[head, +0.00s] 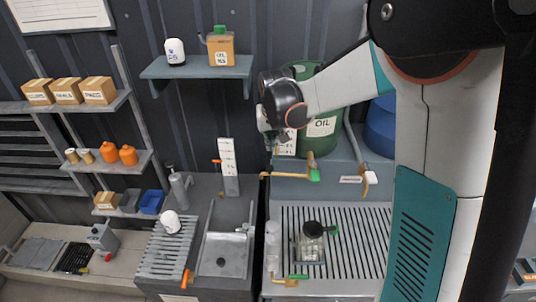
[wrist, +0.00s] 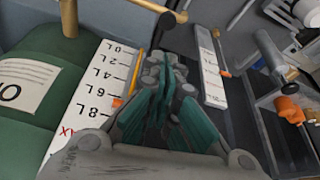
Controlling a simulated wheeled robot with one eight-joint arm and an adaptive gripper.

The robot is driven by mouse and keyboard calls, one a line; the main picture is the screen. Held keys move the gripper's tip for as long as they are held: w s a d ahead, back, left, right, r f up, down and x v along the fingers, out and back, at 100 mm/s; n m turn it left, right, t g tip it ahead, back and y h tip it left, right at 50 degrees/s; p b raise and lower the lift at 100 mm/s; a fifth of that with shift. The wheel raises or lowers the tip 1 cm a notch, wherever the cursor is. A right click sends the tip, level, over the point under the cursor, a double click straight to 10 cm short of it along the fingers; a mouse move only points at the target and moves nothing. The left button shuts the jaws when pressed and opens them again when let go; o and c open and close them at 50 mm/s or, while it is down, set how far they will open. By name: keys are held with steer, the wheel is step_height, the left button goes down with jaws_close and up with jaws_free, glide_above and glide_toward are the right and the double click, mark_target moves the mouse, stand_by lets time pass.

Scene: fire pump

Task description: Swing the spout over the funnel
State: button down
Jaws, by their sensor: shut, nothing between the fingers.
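The brass spout (head: 288,175) stands in front of the green oil drum (head: 325,125). It points left, with its open end at the left and a green part at its right end. The black funnel (head: 312,228) sits on a clear jar (head: 309,250) on the slatted tray, below and right of the spout's open end. My gripper (head: 274,148) is shut and empty, just above and behind the spout's left part; they look apart. In the wrist view my gripper (wrist: 170,118) has its teal fingers together, and the spout (wrist: 145,8) crosses the top left edge.
A white level gauge (wrist: 98,92) stands beside the drum, close to my fingers; a second gauge (head: 228,160) is farther left. A brass tap (head: 370,178) is at the right. A clear cylinder (head: 273,245) and a low brass lever (head: 288,282) are near the jar.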

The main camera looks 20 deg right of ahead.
mark_target(268, 166)
steer(key=shift+f, duration=0.1)
steer(key=x, duration=0.9)
steer(key=shift+w+f, duration=0.15)
steer(key=shift+f, duration=0.25)
steer(key=shift+s+a+f+n+y+b, duration=0.15)
steer(key=shift+s+a+n+b, duration=0.1)
steer(key=shift+s+n+b, duration=0.3)
steer(key=shift+s+a+r+n+y+b, duration=0.15)
steer(key=shift+s+a+n+b, duration=0.25)
steer(key=shift+s, duration=0.3)
steer(key=s+d+n+g+y+b, duration=0.1)
steer(key=s+d+n+y+b, duration=0.1)
steer(key=s+n, duration=0.4)
steer(key=s+d+n+g+y+b, duration=0.1)
steer(key=s+d+n+b, duration=0.2)
steer(key=s, duration=0.9)
steer(key=shift+s+d+n+g+y, duration=0.35)
steer(key=shift+d+n, duration=0.75)
steer(key=shift+n, duration=1.15)
